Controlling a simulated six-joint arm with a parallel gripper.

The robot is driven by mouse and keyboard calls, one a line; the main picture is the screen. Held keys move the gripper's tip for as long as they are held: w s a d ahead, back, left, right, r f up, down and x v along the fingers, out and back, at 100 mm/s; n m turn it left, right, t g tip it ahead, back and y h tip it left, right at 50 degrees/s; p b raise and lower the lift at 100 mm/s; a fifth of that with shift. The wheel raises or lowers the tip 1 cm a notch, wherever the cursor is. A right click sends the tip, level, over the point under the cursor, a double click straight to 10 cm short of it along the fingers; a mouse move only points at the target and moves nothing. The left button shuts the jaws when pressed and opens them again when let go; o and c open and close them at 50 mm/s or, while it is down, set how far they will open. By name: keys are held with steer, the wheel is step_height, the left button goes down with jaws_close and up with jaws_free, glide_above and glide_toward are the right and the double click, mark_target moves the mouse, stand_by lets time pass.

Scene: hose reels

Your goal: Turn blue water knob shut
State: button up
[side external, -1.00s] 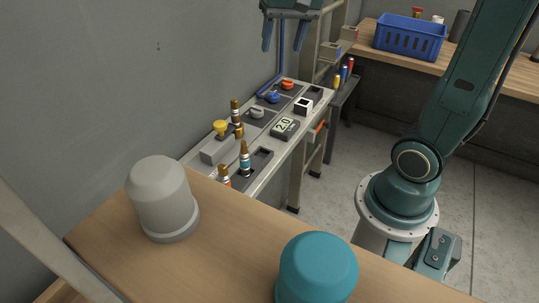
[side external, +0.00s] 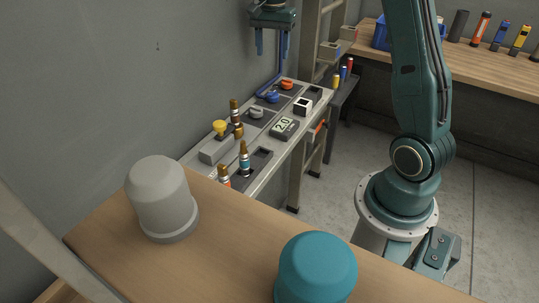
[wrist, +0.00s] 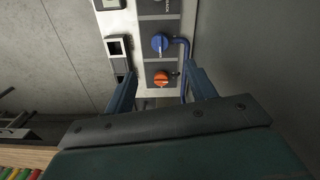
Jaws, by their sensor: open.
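The blue water knob (side external: 272,97) sits on the grey panel beside the wall, between an orange knob (side external: 287,85) and a grey knob (side external: 256,112). In the wrist view the blue knob (wrist: 159,42) lies ahead of the fingertips, with its handle pointing roughly along the panel, and the orange knob (wrist: 161,78) lies nearer, between the fingers. My gripper (side external: 272,52) is open and empty, pointing down above the far end of the panel. Its two fingers also show in the wrist view (wrist: 160,80). It touches neither knob.
A blue hose (wrist: 184,55) runs beside the blue knob. A yellow knob (side external: 220,127), several brass-tipped fittings and a meter reading 2.0 (side external: 284,128) stand on the panel. The wall (side external: 120,70) is close on the left. A ladder-like frame (side external: 326,40) rises behind.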

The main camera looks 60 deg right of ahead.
mark_target(272, 93)
steer(key=shift+f, duration=0.1)
step_height(272, 93, down, 14)
steer(key=shift+r, duration=0.25)
stand_by(0.5)
steer(key=c, duration=1)
